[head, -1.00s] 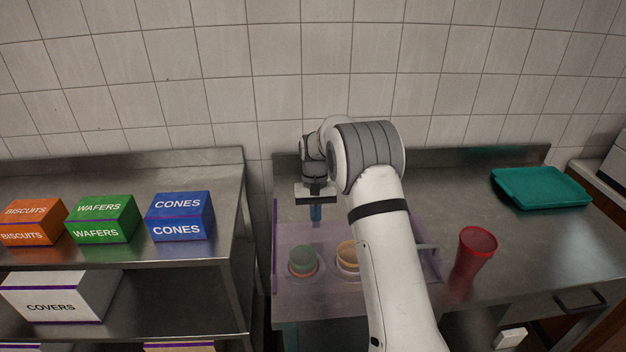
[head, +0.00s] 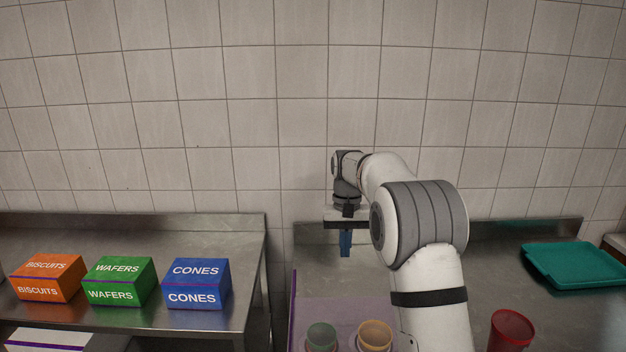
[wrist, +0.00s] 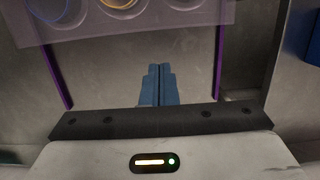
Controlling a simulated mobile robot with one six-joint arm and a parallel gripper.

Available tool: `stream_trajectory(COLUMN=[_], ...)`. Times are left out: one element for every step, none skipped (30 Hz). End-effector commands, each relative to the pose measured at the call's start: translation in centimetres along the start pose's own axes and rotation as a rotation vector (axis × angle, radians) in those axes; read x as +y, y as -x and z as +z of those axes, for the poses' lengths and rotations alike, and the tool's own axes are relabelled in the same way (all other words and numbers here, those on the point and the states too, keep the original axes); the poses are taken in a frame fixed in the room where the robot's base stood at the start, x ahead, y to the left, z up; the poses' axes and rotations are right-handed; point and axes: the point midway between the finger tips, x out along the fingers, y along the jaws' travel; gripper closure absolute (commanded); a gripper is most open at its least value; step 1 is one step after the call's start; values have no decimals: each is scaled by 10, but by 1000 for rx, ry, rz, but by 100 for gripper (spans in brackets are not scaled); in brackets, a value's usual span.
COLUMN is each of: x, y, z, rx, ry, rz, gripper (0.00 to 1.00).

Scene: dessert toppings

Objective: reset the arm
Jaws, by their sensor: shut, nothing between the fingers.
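My gripper (head: 346,244) hangs from my arm in the middle of the head view, pointing down, with its blue fingers together. It is shut and empty. In the wrist view its blue fingers (wrist: 158,84) lie side by side above bare metal counter. The gripper is behind the translucent purple holder (head: 346,313) and above the counter, touching nothing that I can see. My own arm hides part of the holder and counter.
The holder carries a green cup (head: 321,335) and a tan cup (head: 375,334). A red cup (head: 511,331) and a teal tray (head: 572,265) are at right. Orange (head: 46,278), green (head: 118,282) and blue (head: 196,284) boxes stand on the left counter. A tiled wall is behind.

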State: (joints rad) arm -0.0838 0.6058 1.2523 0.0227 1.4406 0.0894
Motion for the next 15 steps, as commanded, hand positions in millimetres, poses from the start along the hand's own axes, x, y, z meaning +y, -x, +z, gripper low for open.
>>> stream_trajectory(x=[5, 7, 10, 13, 15, 19, 21, 23, 26, 28, 30, 33, 35, 37, 40], y=[14, 18, 25, 29, 32, 37, 39, 41, 44, 45, 45, 46, 45, 44, 43], z=[19, 29, 43, 53, 64, 78, 89, 100, 115, 126, 138, 152, 164, 176, 191], rx=[26, 40, 58, 71, 84, 102, 116, 129, 147, 161, 174, 193, 205, 219, 238], ry=[0, 0, 0, 0, 0, 0, 0, 0, 1, 1, 2, 2, 2, 2, 2], rz=[-2, -3, -3, -4, -5, -5, -6, -6, -6, -6, -6, -6, -5, -5, -5], gripper=[100, 100, 100, 100, 100, 100, 100, 100, 100, 100, 100, 100, 100, 100, 100])
